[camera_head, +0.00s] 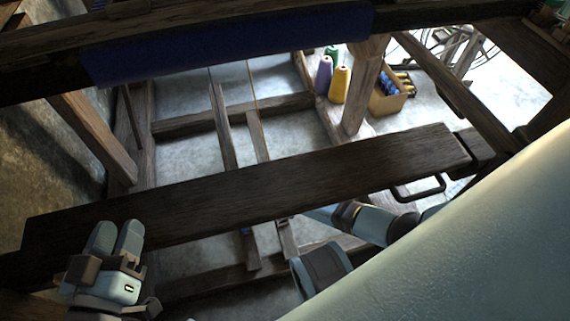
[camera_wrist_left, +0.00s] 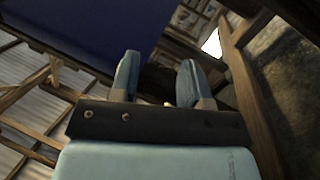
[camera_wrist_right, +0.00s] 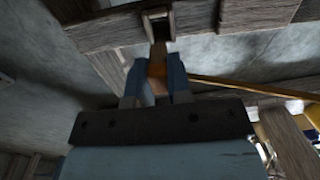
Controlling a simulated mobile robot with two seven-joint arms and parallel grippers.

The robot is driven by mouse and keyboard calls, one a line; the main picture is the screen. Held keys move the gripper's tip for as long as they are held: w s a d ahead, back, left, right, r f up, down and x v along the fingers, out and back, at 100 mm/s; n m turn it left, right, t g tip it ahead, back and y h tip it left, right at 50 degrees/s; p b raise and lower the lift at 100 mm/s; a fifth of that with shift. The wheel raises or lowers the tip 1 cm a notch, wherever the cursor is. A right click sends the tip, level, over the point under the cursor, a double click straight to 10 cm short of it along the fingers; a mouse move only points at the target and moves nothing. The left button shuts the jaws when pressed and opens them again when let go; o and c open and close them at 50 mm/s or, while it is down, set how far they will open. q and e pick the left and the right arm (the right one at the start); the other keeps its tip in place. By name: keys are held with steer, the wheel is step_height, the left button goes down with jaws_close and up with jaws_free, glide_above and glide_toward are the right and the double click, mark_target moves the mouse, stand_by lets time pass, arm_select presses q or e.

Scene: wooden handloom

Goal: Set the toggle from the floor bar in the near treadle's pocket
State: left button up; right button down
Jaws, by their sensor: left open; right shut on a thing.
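In the right wrist view, my right gripper (camera_wrist_right: 155,80) is shut on a small orange-brown wooden toggle (camera_wrist_right: 157,62). The toggle's far end points at a dark square pocket (camera_wrist_right: 157,24) in a wooden treadle (camera_wrist_right: 195,22). The toggle's tip is close to the pocket; I cannot tell whether it has entered. In the head view, two treadles (camera_head: 222,130) (camera_head: 256,138) run under the bench plank, which hides my right gripper. My left gripper (camera_head: 115,238) is open and empty at the plank's left end; its fingers also show in the left wrist view (camera_wrist_left: 158,80).
The bench plank (camera_head: 250,185) crosses the head view above my right arm. A dark blue cloth roll (camera_head: 230,40) lies above. Yellow and purple cones (camera_head: 340,84) (camera_head: 324,76) and a wooden box (camera_head: 387,97) stand behind. A thin yellow strand (camera_wrist_right: 250,88) passes beside my right gripper.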

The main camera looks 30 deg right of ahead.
arm_select(q)
steer(key=b, duration=0.1)
steer(key=f+m+b, duration=0.1)
steer(key=w+f+b, duration=0.1)
steer(key=b, duration=0.1)
steer(key=shift+a+f, duration=0.2)
steer(key=shift+a, duration=0.1)
arm_select(e)
step_height(320, 180, down, 4)
steer(key=shift+w+r, duration=0.15)
arm_select(q)
steer(key=shift+w+a+r+m+b, duration=0.2)
steer(key=shift+w+r+m+b, duration=0.15)
steer(key=shift+m, duration=0.25)
arm_select(e)
steer(key=shift+f, duration=0.75)
arm_select(q)
steer(key=shift+h, duration=0.3)
arm_select(e)
steer(key=shift+f, duration=0.1)
arm_select(q)
steer(key=shift+r, duration=0.1)
steer(key=shift+f, duration=0.2)
arm_select(e)
steer(key=shift+f, duration=0.35)
steer(key=c, duration=1.2)
jaws_free()
steer(key=shift+a, duration=0.1)
steer(key=shift+o, duration=1.1)
steer(key=shift+a, duration=0.1)
